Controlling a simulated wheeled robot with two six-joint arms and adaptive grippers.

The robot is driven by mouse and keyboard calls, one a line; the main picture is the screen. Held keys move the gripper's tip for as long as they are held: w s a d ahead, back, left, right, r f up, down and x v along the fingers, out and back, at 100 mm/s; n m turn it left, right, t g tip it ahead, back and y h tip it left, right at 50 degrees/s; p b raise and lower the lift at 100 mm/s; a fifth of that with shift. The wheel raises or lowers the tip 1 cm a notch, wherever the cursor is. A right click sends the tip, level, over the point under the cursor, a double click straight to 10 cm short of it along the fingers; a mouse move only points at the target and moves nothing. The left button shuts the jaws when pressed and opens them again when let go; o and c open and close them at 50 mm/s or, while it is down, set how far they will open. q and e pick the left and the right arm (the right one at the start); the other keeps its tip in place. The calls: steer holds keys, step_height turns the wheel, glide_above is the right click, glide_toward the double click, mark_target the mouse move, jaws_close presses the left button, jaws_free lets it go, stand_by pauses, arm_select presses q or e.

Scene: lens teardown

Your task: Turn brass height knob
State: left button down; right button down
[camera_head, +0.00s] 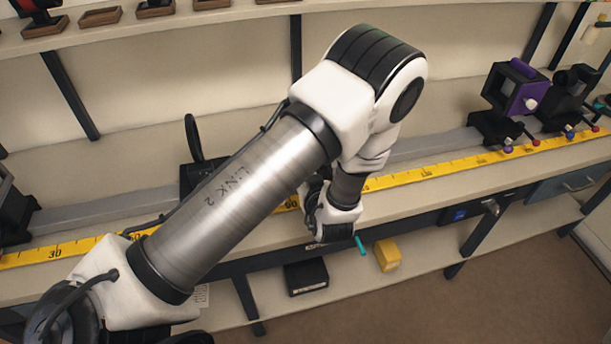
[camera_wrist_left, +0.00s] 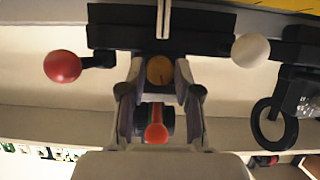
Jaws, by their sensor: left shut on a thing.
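The brass height knob (camera_wrist_left: 160,70) shows as a round brass-brown disc in the left wrist view, below a dark block. My left gripper (camera_wrist_left: 160,73) has one finger on each side of it and is shut on it. In the head view my left arm crosses the middle of the picture and hides the knob and the fingertips. A red-orange lever-like part (camera_wrist_left: 156,131) shows between the finger bases in the wrist view. My right gripper is in neither view.
A red ball knob (camera_wrist_left: 62,67) and a white ball knob (camera_wrist_left: 250,50) flank the fingers. A black ring (camera_wrist_left: 274,122) hangs at right. In the head view, a yellow ruler (camera_head: 437,170) runs along the bench, with a purple-faced device (camera_head: 520,98) at right and a yellow block (camera_head: 387,255) lower down.

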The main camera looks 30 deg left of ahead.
arm_select(q)
steer(key=shift+w+m+g+y+p, duration=0.1)
steer(key=shift+m+g+y+p, duration=0.4)
steer(key=shift+m, duration=0.6)
steer(key=c, duration=0.8)
jaws_free()
step_height(320, 180, up, 10)
